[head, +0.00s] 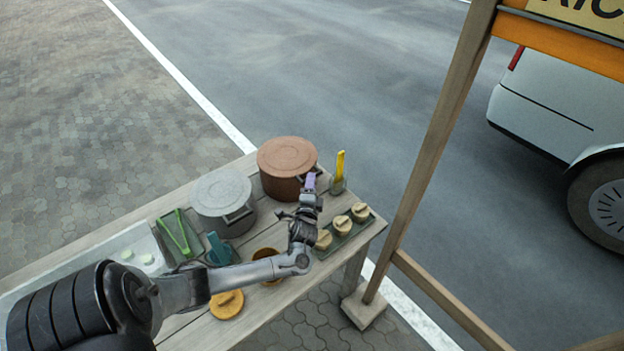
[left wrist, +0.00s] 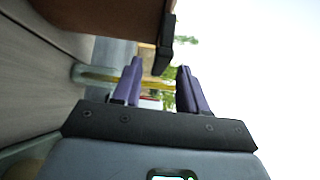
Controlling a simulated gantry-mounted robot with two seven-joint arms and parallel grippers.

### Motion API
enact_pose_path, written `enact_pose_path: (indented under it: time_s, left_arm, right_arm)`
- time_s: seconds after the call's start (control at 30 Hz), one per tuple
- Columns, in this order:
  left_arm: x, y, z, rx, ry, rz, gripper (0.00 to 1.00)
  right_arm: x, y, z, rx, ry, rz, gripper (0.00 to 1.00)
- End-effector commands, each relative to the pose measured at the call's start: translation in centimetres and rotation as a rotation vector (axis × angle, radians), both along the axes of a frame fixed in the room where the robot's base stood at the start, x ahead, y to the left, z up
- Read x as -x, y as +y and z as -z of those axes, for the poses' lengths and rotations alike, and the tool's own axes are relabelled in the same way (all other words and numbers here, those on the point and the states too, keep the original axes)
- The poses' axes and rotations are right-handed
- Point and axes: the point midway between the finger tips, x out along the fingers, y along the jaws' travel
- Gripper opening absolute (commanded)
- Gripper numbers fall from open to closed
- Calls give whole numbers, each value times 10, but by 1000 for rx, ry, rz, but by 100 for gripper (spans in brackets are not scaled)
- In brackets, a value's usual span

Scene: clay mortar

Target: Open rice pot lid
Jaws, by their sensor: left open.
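A brown pot (head: 287,180) with a lid (head: 286,152) stands at the far end of the wooden table. A grey pot (head: 224,205) with a grey lid (head: 222,187) stands to its left. Both lids are on. I cannot tell which is the rice pot. My left gripper (head: 309,182) is at the near right side of the brown pot, its purple fingers open. In the left wrist view, the open fingers (left wrist: 160,75) point toward the brown pot's dark handle (left wrist: 163,50), which shows just beyond and between the tips. Whether they touch is unclear. My right gripper is out of view.
A tray (head: 345,238) of small lidded cups sits right of the arm. A yellow-handled tool (head: 340,165) stands in a holder beside the brown pot. Green tongs (head: 178,235), a teal item (head: 217,248) and an orange lid (head: 227,304) lie nearer. A wooden post (head: 430,150) rises at right.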

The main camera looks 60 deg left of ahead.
Motion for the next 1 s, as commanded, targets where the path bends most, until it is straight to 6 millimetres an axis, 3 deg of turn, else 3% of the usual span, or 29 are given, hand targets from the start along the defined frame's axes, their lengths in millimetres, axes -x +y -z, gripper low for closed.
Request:
enact_pose_path:
  time_s: [0.3, 0.67, 0.93, 1.0]
  left_arm:
    - [-20, 26, 0, 0, 0, 0, 43]
    - [-22, 29, 0, 1, 1, 0, 43]
    - [-22, 29, 0, 0, 1, 0, 4]
    - [-22, 29, 0, 0, 1, 0, 0]
  right_arm:
    - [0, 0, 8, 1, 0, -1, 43]
    - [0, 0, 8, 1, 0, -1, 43]
    - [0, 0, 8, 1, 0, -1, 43]
    - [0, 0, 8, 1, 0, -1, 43]
